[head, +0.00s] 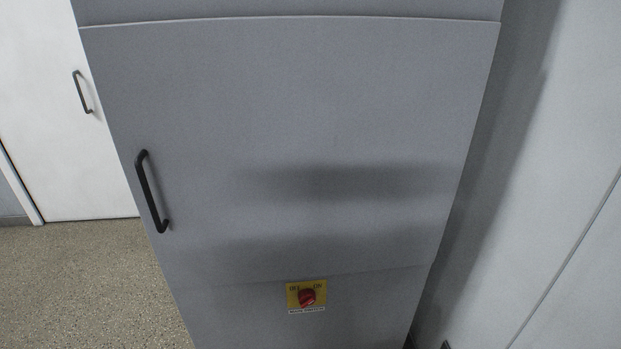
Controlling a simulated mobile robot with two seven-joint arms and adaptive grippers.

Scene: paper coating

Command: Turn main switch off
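The main switch (307,297) is a red rotary knob on a yellow plate, with a small white label under it. It sits low on the front of a grey cabinet (290,110), near the bottom of the head view. The plate has small lettering on its upper left and upper right that looks like OFF and ON. The knob appears tilted, but its exact setting is too small to tell. Neither of my grippers is in the head view, and nothing touches the switch.
The cabinet door has a black handle (151,192) on its left side. A white door (40,120) with a dark handle stands behind at the left. Speckled floor (85,285) is clear at the lower left. A pale wall (560,200) stands close on the right.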

